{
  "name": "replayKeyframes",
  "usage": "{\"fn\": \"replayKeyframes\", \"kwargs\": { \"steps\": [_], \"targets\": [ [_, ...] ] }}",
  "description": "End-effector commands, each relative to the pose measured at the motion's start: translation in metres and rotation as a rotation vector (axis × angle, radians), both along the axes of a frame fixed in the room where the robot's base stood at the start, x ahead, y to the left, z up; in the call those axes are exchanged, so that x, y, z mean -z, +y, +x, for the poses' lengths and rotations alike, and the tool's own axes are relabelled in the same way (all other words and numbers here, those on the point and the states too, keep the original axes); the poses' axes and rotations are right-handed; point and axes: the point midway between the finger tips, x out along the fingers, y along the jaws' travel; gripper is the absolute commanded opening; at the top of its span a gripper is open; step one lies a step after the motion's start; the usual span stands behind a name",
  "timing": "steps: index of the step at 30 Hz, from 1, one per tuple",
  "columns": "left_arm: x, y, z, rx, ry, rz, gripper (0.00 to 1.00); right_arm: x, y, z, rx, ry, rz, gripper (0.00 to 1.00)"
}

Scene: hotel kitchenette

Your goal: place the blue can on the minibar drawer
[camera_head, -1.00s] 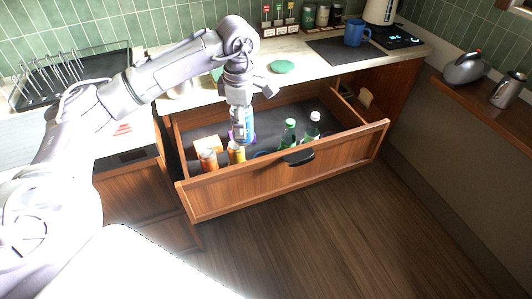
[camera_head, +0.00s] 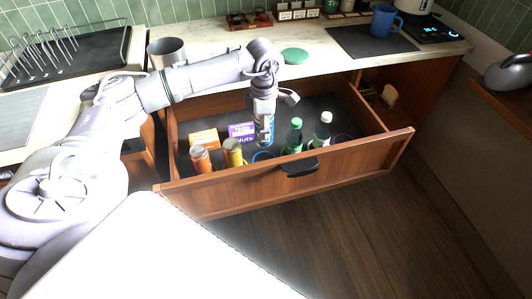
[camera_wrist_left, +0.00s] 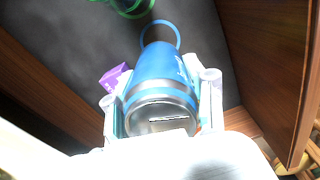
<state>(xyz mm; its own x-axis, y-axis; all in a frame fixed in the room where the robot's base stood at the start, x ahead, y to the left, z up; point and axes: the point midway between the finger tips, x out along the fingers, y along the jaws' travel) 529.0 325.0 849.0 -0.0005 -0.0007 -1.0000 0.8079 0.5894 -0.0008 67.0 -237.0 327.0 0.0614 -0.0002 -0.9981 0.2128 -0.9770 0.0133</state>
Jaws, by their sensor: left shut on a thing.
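The blue can (camera_head: 264,133) is held upright, low inside the open minibar drawer (camera_head: 240,187). My left gripper (camera_head: 265,110) is shut on its upper part from above. In the left wrist view the blue can (camera_wrist_left: 162,72) sits between the two fingers of my left gripper (camera_wrist_left: 161,103). A blue ring (camera_wrist_left: 160,23) on the dark drawer floor shows just past the can's far end; the ring (camera_head: 262,156) also shows below it in the head view. I cannot tell whether the can touches the floor. My right gripper is not in view.
The drawer holds an orange can (camera_head: 200,160), a yellow can (camera_head: 233,154), an orange box (camera_head: 204,138), a purple box (camera_head: 242,131), a green bottle (camera_head: 294,137) and a white-capped bottle (camera_head: 322,131). A blue mug (camera_head: 383,20) stands on the counter. The drawer's back right is clear.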

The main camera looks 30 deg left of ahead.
Motion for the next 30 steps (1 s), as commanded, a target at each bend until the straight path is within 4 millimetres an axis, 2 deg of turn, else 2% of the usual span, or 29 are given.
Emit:
{"fn": "replayKeyframes", "kwargs": {
  "steps": [3, 9, 13, 18, 29, 30],
  "targets": [
    [0.023, 0.0, -0.001, 0.001, 0.003, 0.0, 0.08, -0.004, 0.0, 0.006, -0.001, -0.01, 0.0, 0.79],
    [0.047, 0.0, 0.0, 0.001, 0.0, 0.0, 0.08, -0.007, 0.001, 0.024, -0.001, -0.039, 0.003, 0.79],
    [0.058, -0.001, -0.001, 0.001, 0.001, -0.001, 0.08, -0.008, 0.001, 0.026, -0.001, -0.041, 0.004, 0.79],
    [0.081, 0.0, -0.001, 0.001, 0.002, 0.0, 0.08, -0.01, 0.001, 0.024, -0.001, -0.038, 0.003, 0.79],
    [0.089, 0.0, 0.0, 0.002, -0.001, 0.0, 0.08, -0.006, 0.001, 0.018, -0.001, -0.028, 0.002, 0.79],
    [0.089, 0.0, 0.0, 0.002, 0.0, 0.0, 0.57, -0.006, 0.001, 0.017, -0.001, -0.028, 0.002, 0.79]
  ]
}}
